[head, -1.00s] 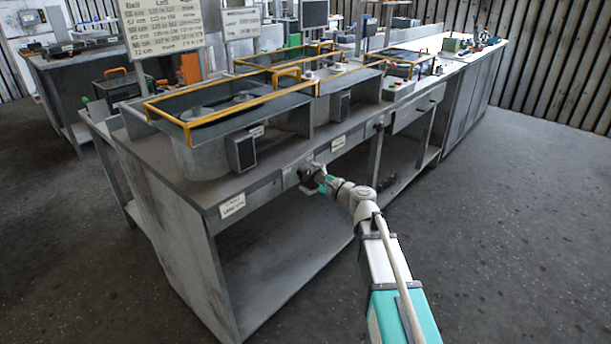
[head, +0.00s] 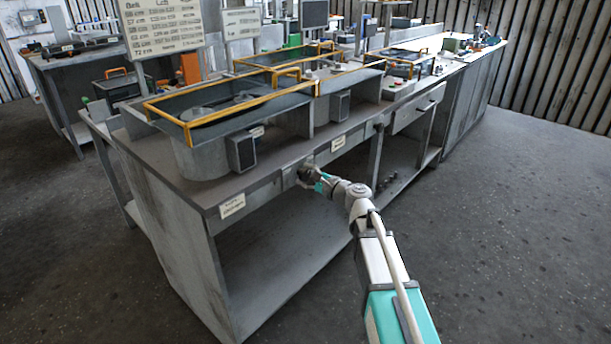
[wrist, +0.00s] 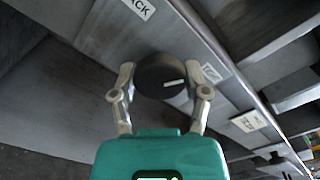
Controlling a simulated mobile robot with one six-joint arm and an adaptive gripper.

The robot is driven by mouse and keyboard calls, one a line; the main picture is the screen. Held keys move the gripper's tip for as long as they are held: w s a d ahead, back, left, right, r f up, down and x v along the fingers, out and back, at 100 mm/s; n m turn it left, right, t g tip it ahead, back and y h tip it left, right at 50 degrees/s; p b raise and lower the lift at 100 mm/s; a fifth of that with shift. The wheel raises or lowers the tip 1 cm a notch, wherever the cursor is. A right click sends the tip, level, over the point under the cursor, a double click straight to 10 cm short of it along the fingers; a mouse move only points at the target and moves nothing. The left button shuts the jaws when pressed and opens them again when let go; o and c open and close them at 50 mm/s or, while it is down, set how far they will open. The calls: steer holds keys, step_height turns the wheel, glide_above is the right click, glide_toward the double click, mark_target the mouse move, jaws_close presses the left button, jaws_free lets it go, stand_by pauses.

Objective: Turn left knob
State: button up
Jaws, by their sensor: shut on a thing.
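The left knob (wrist: 160,76) is a round dark knob with a light mark on its face, mounted on the bench's front panel. In the wrist view it sits between the two fingers of my gripper (wrist: 161,82), which is shut on it from both sides. In the head view my gripper (head: 311,175) is at the panel below the bench top, and it hides most of the knob. A second knob (head: 378,129) shows farther right along the same panel.
The grey bench (head: 165,188) carries blower housings with orange-edged tops (head: 225,112). White labels (head: 232,205) are fixed along its front. An open lower shelf (head: 270,270) lies below the panel. The floor (head: 510,230) to the right is clear.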

steer(key=shift+n, duration=0.3)
steer(key=shift+n, duration=2.3)
steer(key=o, duration=1.2)
steer(key=shift+c, duration=0.2)
steer(key=v, duration=1.2)
steer(key=shift+a+f, duration=0.1)
